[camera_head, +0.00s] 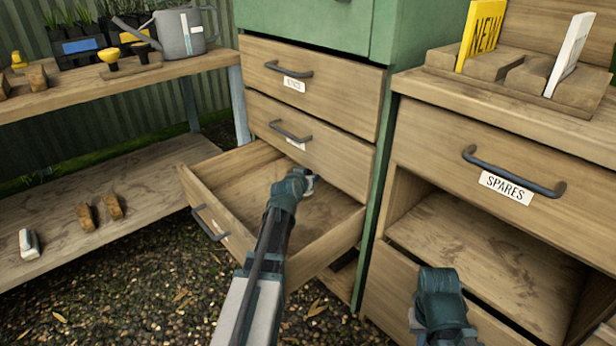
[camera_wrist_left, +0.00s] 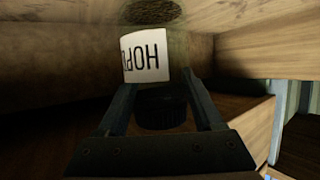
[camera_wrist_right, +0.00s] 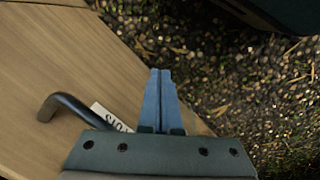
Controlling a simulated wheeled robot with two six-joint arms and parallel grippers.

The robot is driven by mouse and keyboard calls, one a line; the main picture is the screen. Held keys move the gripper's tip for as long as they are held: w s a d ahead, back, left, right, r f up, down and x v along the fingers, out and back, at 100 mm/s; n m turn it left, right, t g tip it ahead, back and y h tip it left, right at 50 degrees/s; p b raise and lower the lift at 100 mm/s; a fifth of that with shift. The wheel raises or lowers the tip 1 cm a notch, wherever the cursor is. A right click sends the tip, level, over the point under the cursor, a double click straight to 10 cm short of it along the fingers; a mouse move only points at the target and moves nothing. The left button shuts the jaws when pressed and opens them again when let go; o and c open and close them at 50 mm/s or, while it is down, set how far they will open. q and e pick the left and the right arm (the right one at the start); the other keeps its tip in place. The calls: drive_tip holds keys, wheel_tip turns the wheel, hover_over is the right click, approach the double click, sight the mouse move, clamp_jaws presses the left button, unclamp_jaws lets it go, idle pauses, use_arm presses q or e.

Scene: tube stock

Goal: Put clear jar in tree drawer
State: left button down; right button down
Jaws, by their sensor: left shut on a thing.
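The clear jar (camera_wrist_left: 147,58) shows in the left wrist view, with a white label reading "HOPO" and a black lid towards me. My left gripper (camera_head: 308,182) is shut on the jar, with a finger on each side, and is inside or just above the open drawer (camera_head: 230,160). In the head view the jar is mostly hidden by the gripper. I cannot tell whether it touches the drawer floor. The open drawer's front label is too small to read. My right gripper (camera_wrist_right: 160,95) is shut and empty, low before the right-hand cabinet.
Two shut drawers (camera_head: 310,80) sit above the open one, close over the left gripper. A shut drawer labelled SPARES (camera_head: 500,150) is at right, above an open bay. The left bench (camera_head: 120,75) holds plants and a watering can (camera_head: 180,35). Gravel covers the ground.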

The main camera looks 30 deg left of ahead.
use_arm(q)
drive_tip(key=shift+f+b, duration=0.5)
drive_tip(key=shift+f, duration=0.1)
drive_tip(key=shift+c, duration=0.2)
unclamp_jaws()
drive_tip(key=shift+r, duration=0.15)
drive_tip(key=shift+r+p, duration=0.4)
drive_tip(key=shift+p, duration=0.1)
drive_tip(key=p+v, duration=0.5)
drive_tip(key=v, duration=0.7)
drive_tip(key=shift+r, duration=0.2)
